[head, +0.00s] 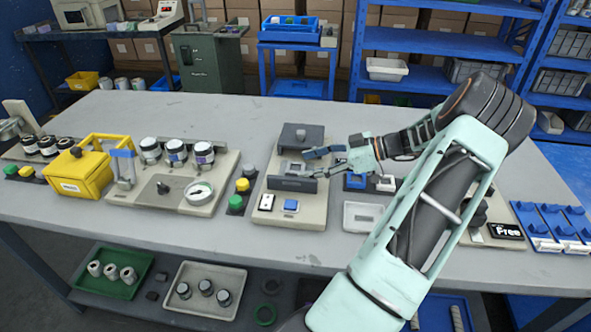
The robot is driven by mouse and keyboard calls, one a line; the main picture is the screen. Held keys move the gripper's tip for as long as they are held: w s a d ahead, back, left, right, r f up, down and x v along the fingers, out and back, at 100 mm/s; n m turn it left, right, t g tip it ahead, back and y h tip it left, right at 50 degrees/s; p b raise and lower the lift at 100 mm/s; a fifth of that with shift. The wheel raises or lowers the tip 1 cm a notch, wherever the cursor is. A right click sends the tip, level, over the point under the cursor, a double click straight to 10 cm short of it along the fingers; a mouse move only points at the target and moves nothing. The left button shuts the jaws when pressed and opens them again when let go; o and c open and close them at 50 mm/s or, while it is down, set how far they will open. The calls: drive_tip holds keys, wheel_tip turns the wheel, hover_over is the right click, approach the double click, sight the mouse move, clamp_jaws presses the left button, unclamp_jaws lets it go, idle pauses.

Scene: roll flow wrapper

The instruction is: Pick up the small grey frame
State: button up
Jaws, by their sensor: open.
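A small grey frame-like piece (293,167) sits in the dark fixture of the beige machine base (306,212) near the table's middle. It is small in the head view, so its exact outline is hard to tell. My gripper (318,166) reaches in from the right, with its fingers spread apart and pointing left toward this piece. The fingertips are just right of it, and nothing shows between them. I cannot tell whether a fingertip touches the piece.
A dark block (301,137) rises behind the fixture and a dark bar (293,184) stands in front. A pale tray (362,231) lies to the right. A yellow machine (82,176) and a gauge station (199,192) stand left. The table's front left is clear.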

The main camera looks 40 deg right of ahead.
sight(295, 170)
drive_tip(key=shift+x, duration=1.45)
drive_tip(key=shift+c, duration=0.5)
drive_tip(key=c, duration=1.1)
drive_tip(key=shift+r, duration=0.1)
